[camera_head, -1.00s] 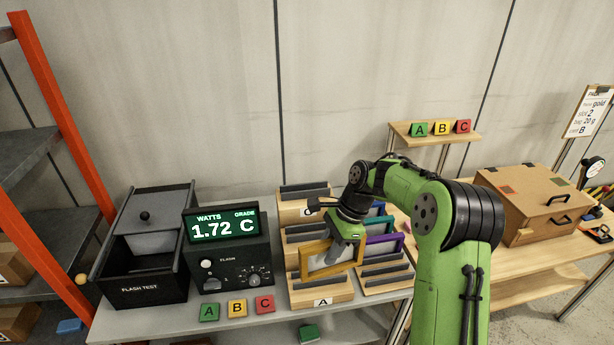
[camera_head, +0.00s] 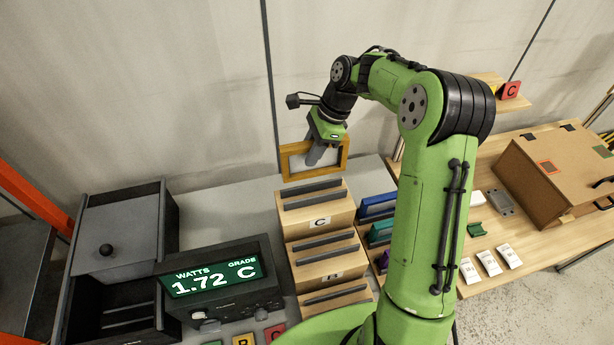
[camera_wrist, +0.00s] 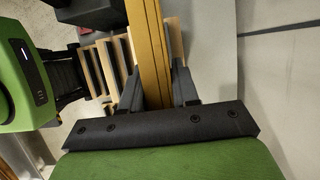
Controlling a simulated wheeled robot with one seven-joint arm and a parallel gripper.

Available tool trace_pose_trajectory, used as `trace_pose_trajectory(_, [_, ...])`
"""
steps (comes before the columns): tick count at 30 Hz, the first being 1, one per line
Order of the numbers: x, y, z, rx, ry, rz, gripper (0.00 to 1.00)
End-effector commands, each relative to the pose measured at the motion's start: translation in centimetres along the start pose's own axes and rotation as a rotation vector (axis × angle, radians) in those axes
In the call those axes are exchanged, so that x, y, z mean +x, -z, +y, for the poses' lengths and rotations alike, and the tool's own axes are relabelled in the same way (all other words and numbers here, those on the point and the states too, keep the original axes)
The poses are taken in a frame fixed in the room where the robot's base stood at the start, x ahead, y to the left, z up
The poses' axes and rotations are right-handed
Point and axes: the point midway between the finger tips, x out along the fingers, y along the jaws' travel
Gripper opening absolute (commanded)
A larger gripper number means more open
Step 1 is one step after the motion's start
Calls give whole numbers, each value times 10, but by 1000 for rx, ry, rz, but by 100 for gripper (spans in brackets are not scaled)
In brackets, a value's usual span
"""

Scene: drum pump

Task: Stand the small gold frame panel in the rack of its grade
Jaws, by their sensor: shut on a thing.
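The small gold frame panel (camera_head: 296,172) is upright above and behind the top of the stepped wooden racks in the head view. My gripper (camera_head: 318,150) is shut on it, and the gold edge (camera_wrist: 148,55) runs between the fingers in the wrist view. The rack labelled C (camera_head: 340,221) is the rearmost and highest step, with dark slotted strips on top. I cannot tell the exact gap between panel and rack. A middle rack (camera_head: 320,255) and a front rack (camera_head: 335,297) stand below it. The tester display (camera_head: 215,278) reads 1.72 watts, grade C.
A black flash test box (camera_head: 125,260) stands at left. Blue, green and purple panels (camera_head: 378,206) stand in racks at right, partly behind my arm. A cardboard box (camera_head: 560,175) and several white cards (camera_head: 489,262) are on the wooden table.

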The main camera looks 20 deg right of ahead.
Motion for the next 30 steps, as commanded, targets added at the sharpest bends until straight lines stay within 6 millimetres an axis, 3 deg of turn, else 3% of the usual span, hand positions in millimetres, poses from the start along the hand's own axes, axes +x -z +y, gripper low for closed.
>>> trace_pose_trajectory(6, [45,18,1,1,-7,-1,0])
trace_pose_trajectory(15, [87,35,1,1,-5,-1,0])
trace_pose_trajectory(26, [95,39,0,-1,-2,0,0])
trace_pose_trajectory(27, [95,39,1,0,-2,0,33])
trace_pose_trajectory(30, [94,39,1,0,-2,0,48])
